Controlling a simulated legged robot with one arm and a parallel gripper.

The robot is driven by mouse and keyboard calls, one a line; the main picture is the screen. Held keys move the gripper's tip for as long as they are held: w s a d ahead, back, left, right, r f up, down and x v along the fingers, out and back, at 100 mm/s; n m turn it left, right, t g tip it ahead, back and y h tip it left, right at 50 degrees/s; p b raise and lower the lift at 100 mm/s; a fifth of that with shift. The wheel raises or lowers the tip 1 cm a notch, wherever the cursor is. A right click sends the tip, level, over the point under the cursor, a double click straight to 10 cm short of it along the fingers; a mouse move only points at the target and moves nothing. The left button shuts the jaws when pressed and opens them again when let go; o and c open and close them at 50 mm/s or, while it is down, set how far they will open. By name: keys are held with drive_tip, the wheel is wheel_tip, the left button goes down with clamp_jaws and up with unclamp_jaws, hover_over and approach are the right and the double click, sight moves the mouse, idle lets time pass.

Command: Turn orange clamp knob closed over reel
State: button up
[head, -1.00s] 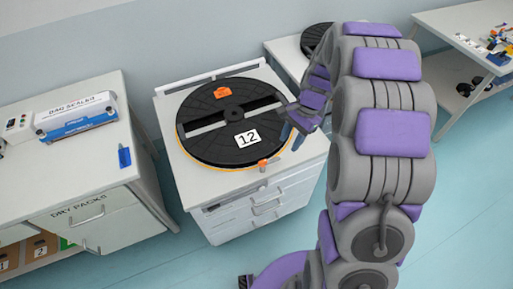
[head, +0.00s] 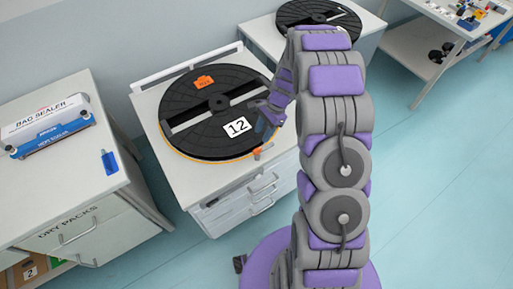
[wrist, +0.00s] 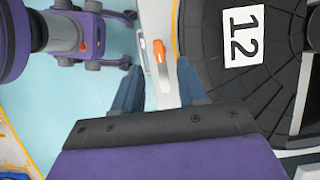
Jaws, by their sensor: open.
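The large black reel (head: 200,147), labelled 12, lies flat on the white station cabinet (head: 150,100). It also shows at the right of the wrist view (wrist: 261,90). The orange clamp knob (head: 257,153) is at the cabinet's front edge beside the reel's rim, and in the wrist view the knob (wrist: 159,51) shows beyond and between my fingertips. My gripper (wrist: 157,78) is open and empty, apart from the knob. In the head view the gripper (head: 267,125) is over the reel's right front rim. Whether the clamp overlaps the reel is unclear.
A bench with a blue and white bag sealer (head: 50,125) stands at the left. Another station with a black reel (head: 318,20) is behind my arm. A table with coloured parts (head: 465,15) is at the back right. Floor is clear at the right.

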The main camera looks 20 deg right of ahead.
sight(258, 149)
drive_tip(key=f, duration=0.2)
drive_tip(key=f+b, duration=0.1)
drive_tip(key=f, duration=0.2)
drive_tip(key=s+f, duration=0.1)
drive_tip(key=f, duration=0.2)
drive_tip(key=shift+a+b, duration=0.3)
drive_tip(key=shift+a, duration=0.1)
drive_tip(key=shift+a+f, duration=0.1)
drive_tip(key=shift+a, duration=0.15)
drive_tip(key=shift+a+f, duration=0.1)
drive_tip(key=shift+a, duration=0.7)
drive_tip(key=shift+d, duration=0.7)
drive_tip(key=c, duration=0.8)
drive_tip(key=shift+s+a, duration=0.1)
drive_tip(key=shift+a, duration=0.15)
clamp_jaws()
